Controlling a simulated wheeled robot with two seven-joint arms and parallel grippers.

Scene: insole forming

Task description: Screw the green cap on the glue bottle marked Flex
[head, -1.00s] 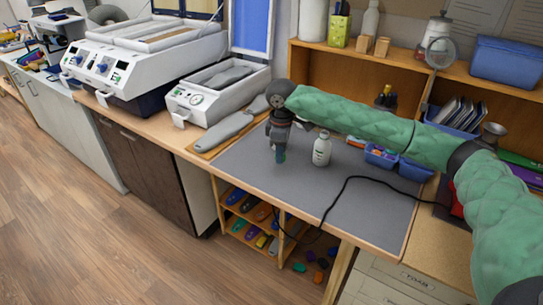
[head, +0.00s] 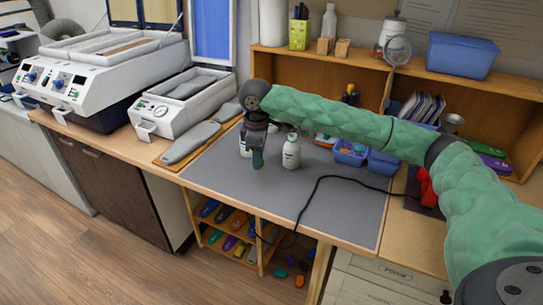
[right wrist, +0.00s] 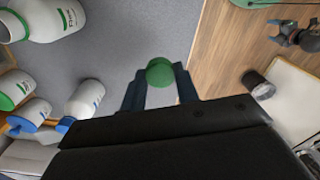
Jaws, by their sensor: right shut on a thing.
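My right gripper (head: 257,160) points down over the grey mat, left of a white bottle (head: 291,150) and apart from it. In the right wrist view, the gripper (right wrist: 160,90) is shut on the green cap (right wrist: 160,72), held between its fingertips. In the head view, a second white bottle (head: 245,144) is partly hidden behind my gripper.
The right wrist view shows other white bottles with green or blue parts, one at the lower left (right wrist: 85,98). Blue bins (head: 350,152) stand at the mat's back right. A black cable (head: 330,180) crosses the mat (head: 225,180). The mat's front is largely clear.

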